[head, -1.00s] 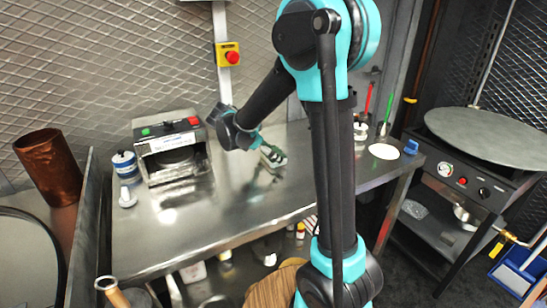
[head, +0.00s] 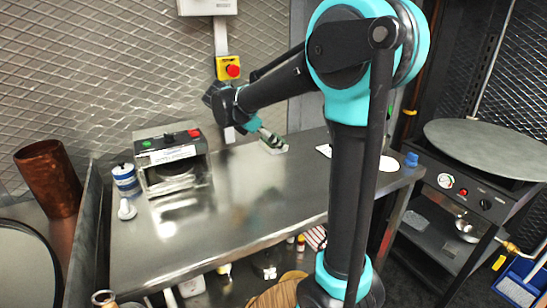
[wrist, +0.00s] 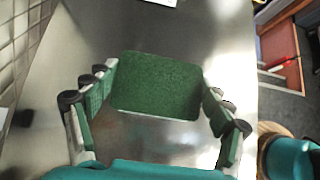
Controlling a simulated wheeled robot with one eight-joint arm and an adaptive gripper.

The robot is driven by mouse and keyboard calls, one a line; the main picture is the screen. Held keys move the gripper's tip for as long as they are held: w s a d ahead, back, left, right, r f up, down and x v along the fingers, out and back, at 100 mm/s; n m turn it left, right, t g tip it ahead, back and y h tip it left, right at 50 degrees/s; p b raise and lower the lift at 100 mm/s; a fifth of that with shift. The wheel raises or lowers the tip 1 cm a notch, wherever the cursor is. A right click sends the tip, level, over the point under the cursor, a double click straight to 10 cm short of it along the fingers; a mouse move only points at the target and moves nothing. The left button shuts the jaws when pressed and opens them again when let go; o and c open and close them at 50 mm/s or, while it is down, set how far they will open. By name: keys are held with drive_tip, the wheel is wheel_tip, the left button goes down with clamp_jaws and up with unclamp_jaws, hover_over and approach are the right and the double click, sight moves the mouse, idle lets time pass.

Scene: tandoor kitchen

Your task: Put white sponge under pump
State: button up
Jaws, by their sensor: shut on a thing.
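My gripper (head: 268,137) is shut on a sponge (head: 277,148) over the rear of the steel table. In the wrist view the sponge (wrist: 158,88) shows a green face between the two fingers (wrist: 160,80); in the head view a pale edge shows below the fingertips. Its gap to the table is hard to judge. A blue-and-white container (head: 125,180) stands at the table's left end, with a small white piece (head: 126,209) in front of it. I cannot tell for sure whether it is the pump. It is well away from my gripper.
A steel appliance (head: 172,165) with red and green buttons stands at the table's left. The middle of the steel table (head: 225,205) is bare. A white round plate (head: 388,164) and a blue item (head: 411,159) lie at the right end. My arm hides part of the table.

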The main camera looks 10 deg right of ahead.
wheel_tip(320, 180, up, 10)
drive_tip(key=shift+f, duration=0.15)
drive_tip(key=shift+s, duration=0.1)
